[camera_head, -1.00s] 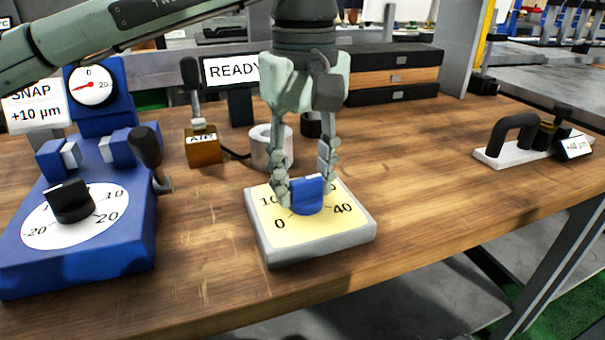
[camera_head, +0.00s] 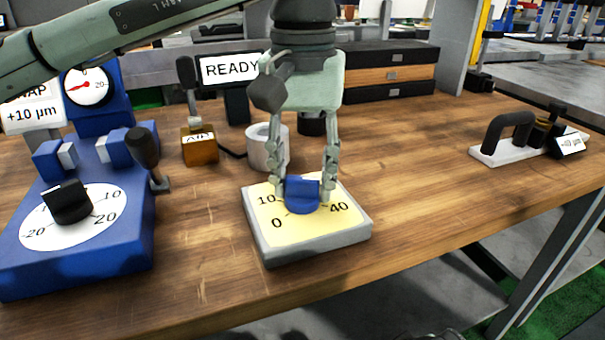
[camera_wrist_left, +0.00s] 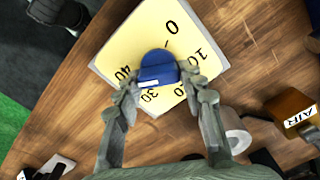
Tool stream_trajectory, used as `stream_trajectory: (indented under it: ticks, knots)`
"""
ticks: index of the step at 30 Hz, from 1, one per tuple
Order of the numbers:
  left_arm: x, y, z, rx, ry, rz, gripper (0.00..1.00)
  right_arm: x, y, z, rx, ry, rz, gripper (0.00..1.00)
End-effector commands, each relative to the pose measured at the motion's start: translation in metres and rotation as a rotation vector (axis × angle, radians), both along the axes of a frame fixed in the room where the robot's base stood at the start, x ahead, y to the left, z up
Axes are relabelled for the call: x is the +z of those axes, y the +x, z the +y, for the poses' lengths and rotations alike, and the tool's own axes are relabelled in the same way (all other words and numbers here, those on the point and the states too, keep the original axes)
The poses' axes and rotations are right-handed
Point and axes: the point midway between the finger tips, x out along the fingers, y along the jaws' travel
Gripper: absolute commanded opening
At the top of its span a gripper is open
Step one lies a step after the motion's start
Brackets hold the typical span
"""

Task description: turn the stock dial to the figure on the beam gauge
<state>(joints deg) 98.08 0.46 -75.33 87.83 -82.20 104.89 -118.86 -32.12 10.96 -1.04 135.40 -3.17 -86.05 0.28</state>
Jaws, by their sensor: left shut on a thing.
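The stock dial is a blue knob (camera_head: 302,196) on a yellow plate (camera_head: 300,236) in a grey frame, marked with figures from 0 to 40. My left gripper (camera_head: 304,193) points down over it, its fingers shut on the knob's two sides. In the left wrist view the knob (camera_wrist_left: 158,68) sits between the fingertips, its white mark near the 30. The likely beam gauge (camera_head: 521,140), a white base with a black handle, lies at the right. The figure on its small tag (camera_head: 571,144) is too small to read surely. My right gripper is not seen.
A blue gauge stand (camera_head: 110,235) with a black knob (camera_head: 68,203) and a +10 µm sign (camera_head: 32,112) stands at the left. Behind the dial are a brass AIR block (camera_head: 199,150), a metal ring (camera_head: 267,150) and a READY sign (camera_head: 231,69). The bench right of the dial is clear.

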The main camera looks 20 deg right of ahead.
Motion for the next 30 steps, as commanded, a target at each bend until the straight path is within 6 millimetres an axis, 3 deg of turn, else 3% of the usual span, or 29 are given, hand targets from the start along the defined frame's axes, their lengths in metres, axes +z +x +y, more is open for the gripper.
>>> stream_trajectory:
  ticks: [13,14,18,30]
  knots:
    - [0.0012,0.0003,-0.0003,-0.012,-0.001,-0.003,0.1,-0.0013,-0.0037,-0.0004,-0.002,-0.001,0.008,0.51]
    - [0.0012,0.0003,-0.0003,-0.012,-0.001,-0.003,0.4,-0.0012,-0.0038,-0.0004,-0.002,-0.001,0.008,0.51]
    - [0.0009,0.0003,-0.0001,-0.012,-0.001,-0.002,0.58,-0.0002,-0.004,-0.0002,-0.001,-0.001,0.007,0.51]
    - [0.0073,0.0003,-0.0001,-0.01,0.0,-0.001,0.59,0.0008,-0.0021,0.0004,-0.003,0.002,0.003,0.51]
